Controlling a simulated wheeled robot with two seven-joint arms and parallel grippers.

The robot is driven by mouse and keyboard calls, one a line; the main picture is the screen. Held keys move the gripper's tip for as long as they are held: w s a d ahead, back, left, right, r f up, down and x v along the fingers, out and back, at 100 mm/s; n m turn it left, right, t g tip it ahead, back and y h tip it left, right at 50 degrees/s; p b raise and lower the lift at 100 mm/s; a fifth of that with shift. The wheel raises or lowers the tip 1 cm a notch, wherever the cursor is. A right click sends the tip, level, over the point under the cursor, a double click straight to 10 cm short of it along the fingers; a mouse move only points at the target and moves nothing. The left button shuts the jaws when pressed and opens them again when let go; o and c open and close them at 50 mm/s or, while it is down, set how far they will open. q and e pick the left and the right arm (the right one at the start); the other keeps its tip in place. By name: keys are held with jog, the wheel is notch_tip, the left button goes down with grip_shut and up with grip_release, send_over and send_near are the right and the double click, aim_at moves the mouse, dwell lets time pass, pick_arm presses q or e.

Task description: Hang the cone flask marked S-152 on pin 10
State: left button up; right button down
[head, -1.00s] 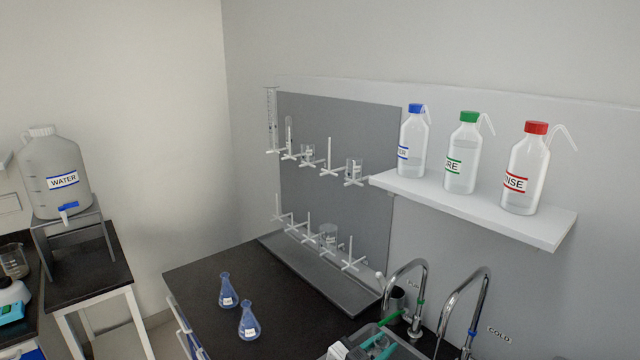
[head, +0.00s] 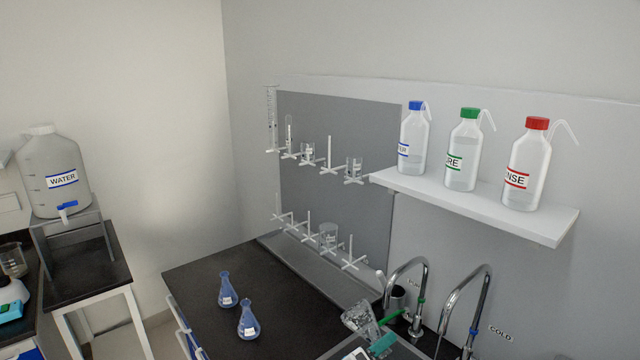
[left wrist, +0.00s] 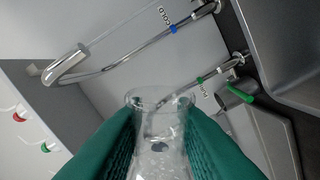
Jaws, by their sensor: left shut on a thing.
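My left gripper (head: 380,342), with teal finger pads, is at the bottom of the head view. It is shut on a clear glass flask (head: 360,318), which is tilted there. In the left wrist view the pads (left wrist: 160,140) hold the flask (left wrist: 158,105) from both sides, with its open rim facing away from the camera. No S-152 mark can be read on it. The grey pegboard (head: 340,130) has two rows of white pins; their numbers cannot be read. Several pins carry glassware, including a beaker (head: 329,236) on the lower row. My right gripper is out of view.
Two blue flasks (head: 227,290) (head: 249,321) stand on the dark bench (head: 190,270). Curved taps (head: 424,290) and a cup with a green-handled item (head: 397,300) are close to the gripper. Three wash bottles stand on a white shelf (head: 480,210) above right.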

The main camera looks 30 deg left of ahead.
pick_arm(q)
jog(key=m, duration=0.6)
jog(key=shift+r+m+p, duration=0.2)
jog(key=shift+m+p, duration=0.2)
jog(key=m+p, duration=0.1)
jog(key=m, duration=0.3)
jog(key=shift+f+m, duration=0.1)
jog(key=shift+m, duration=0.5)
jog(key=shift+f, duration=0.1)
